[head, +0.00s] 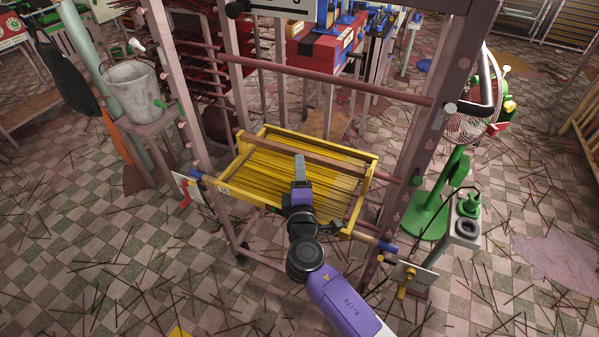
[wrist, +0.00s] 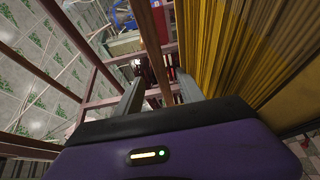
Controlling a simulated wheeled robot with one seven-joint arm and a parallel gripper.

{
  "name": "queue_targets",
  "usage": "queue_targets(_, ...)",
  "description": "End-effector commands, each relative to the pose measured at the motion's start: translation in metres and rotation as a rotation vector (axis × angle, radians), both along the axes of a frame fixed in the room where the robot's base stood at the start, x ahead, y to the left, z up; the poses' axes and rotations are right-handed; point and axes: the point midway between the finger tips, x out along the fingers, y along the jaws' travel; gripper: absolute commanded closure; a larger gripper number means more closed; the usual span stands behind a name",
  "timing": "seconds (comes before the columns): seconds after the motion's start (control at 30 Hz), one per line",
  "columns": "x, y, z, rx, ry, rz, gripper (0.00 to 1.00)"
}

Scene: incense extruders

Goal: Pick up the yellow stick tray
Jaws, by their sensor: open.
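The yellow stick tray (head: 330,144) is a shallow yellow frame full of long yellow sticks (head: 262,168). It sits in the pinkish metal rack in the middle of the head view, and a rack bar crosses above it. My gripper (head: 299,160) is over the tray's front middle in the head view and hides part of it. In the wrist view my gripper (wrist: 160,88) has its two grey fingers apart, with nothing clearly held between them. The yellow sticks (wrist: 222,45) fill the right side there, beside the right finger. I cannot tell whether the gripper touches the tray.
Rack posts (head: 178,90) stand left and right of the tray, with a high crossbar (head: 330,78) behind. A grey bucket (head: 131,88) stands at left. A green-based fan (head: 445,195) stands at right. Thin sticks litter the checkered floor.

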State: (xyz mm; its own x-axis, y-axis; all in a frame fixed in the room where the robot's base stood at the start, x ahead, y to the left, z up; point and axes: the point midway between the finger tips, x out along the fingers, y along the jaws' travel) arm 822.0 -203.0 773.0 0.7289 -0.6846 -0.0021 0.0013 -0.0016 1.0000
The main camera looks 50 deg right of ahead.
Motion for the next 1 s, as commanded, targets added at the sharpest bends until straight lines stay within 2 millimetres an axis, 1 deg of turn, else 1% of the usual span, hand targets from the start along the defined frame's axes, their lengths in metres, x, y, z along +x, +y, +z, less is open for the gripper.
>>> queue_targets(0.03, 0.004, -0.005, 0.001, -0.001, -0.001, -0.001, 0.55)
queue_targets(0.27, 0.015, -0.015, 0.0, 0.0, 0.0, -0.001, 0.55)
queue_targets(0.5, 0.04, -0.038, 0.0, 0.0, -0.001, -0.001, 0.55)
queue_targets(0.6, 0.045, -0.043, 0.0, 0.001, 0.0, 0.001, 0.55)
queue_targets(0.87, 0.047, -0.044, 0.0, 0.001, 0.0, 0.001, 0.55)
queue_targets(0.97, 0.047, -0.044, 0.0, 0.001, 0.0, 0.001, 0.72)
queue_targets(1.0, 0.047, -0.044, 0.0, 0.001, 0.0, 0.001, 0.8)
